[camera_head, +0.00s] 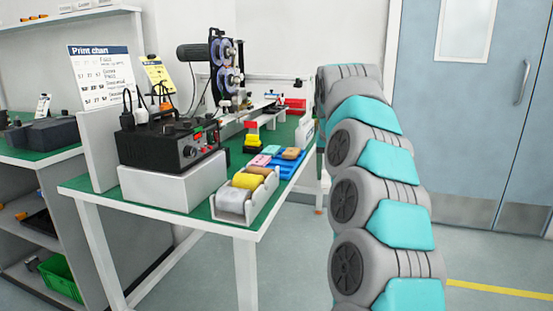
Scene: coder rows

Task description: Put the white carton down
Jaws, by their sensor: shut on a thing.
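A small white box-like thing (305,128) with a dark mark shows just left of my arm, at the right edge of the green-topped bench (200,218). It looks like the white carton, but my arm covers part of it, and I cannot tell whether it rests on the bench or is held. My grey and teal arm rises from the lower right and bends at the top. My gripper is hidden behind the arm, so its fingers and its hold do not show.
A black control box (172,145) sits on a white stand (175,187). A white tray (262,199) holds grey and yellow rolls at the front edge. Coloured blocks (287,158) lie behind it. A printing machine (227,75) stands at the back. Blue doors (455,100) are right.

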